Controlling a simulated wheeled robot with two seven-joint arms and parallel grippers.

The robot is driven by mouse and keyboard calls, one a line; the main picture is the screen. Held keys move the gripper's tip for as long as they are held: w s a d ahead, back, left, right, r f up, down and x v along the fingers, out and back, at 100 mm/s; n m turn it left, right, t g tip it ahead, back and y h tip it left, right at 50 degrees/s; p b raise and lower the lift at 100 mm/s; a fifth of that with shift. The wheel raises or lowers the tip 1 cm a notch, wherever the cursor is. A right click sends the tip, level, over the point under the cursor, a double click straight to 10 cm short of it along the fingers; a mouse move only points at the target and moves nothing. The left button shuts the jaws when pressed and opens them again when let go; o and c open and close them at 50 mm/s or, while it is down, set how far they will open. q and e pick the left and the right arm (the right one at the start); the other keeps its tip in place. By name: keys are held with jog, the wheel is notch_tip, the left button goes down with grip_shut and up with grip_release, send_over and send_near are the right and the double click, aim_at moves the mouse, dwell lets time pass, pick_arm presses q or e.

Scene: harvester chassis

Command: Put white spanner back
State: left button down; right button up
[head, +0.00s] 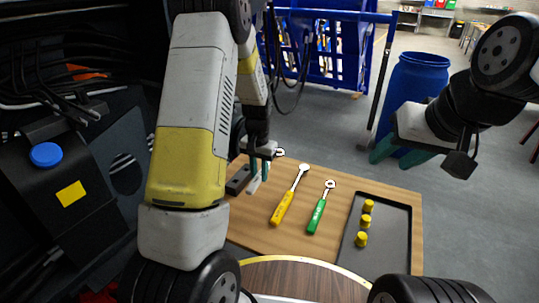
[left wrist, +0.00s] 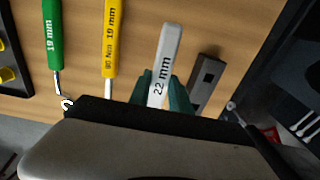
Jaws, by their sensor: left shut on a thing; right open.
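The white spanner (left wrist: 168,55), marked 22 mm, is between the green fingers of my left gripper (left wrist: 161,98) in the left wrist view. My left gripper (head: 259,168) is shut on its handle over the left part of the wooden board. In the head view the white handle (head: 254,186) shows below the fingers, and a ring end (head: 279,153) shows just behind the gripper. I cannot tell whether the spanner touches the board. My right gripper (head: 402,155) is open and empty, in the air beyond the board's right side.
A yellow-handled tool (head: 283,207) and a green spanner (head: 317,217) lie right of the white spanner on the wooden board (head: 335,248). A dark block (head: 238,180) sits to its left. A black tray (head: 392,222) holds yellow cylinders (head: 365,221). A blue barrel (head: 415,85) stands behind.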

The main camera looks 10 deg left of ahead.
pick_arm(q)
jog(key=shift+r, duration=0.3)
jog(key=shift+a+r, duration=0.1)
jog(key=shift+f, duration=4)
jog(key=c, duration=1.1)
grip_release()
jog(key=shift+s, duration=0.1)
jog(key=shift+r, duration=3.9)
jog(key=shift+r, duration=0.1)
